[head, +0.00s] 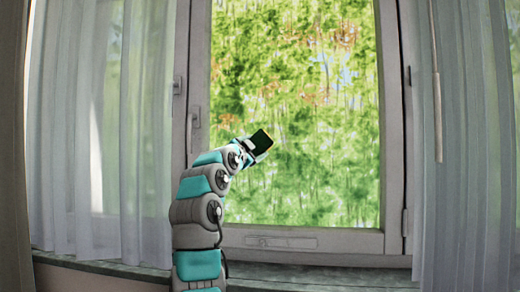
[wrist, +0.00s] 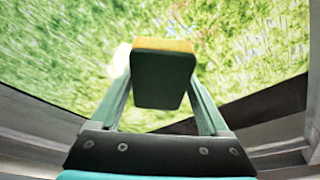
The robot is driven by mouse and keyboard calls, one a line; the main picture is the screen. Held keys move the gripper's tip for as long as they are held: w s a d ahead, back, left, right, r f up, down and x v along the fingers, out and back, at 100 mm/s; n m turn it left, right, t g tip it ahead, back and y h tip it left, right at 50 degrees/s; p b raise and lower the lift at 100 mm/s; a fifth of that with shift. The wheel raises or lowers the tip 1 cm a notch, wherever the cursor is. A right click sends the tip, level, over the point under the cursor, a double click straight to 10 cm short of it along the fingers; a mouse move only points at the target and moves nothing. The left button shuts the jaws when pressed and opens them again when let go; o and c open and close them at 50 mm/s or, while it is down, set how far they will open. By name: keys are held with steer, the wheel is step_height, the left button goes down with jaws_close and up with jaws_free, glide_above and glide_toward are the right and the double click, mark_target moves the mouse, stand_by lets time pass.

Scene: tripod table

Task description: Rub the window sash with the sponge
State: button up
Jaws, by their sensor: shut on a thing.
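My gripper (head: 258,146) is raised in front of the glass pane of the window. It is shut on the sponge (head: 262,139), which has a dark face and a thin yellow edge. In the wrist view the sponge (wrist: 163,78) sits between the two fingertips, its dark face towards the camera and its yellow side along the top. The window sash (head: 392,130) is a pale grey frame around the glass, with its lower rail (head: 345,241) below my gripper. I cannot tell whether the sponge touches the glass.
A sheer curtain hangs at the left (head: 110,130) and another at the right (head: 465,150). A window handle (head: 194,120) is on the left side of the frame. A stone sill (head: 330,279) runs below. Green foliage shows through the glass.

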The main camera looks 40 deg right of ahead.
steer(key=shift+f, duration=0.1)
steer(key=shift+s+a+b, duration=0.75)
steer(key=shift+s+a, duration=0.2)
steer(key=shift+a, duration=0.2)
steer(key=shift+s+a+b, duration=0.7)
steer(key=shift+s+a, duration=0.25)
steer(key=shift+a, duration=0.2)
steer(key=shift+s+a+b, duration=0.6)
steer(key=shift+s+a, duration=0.4)
steer(key=shift+a, duration=0.15)
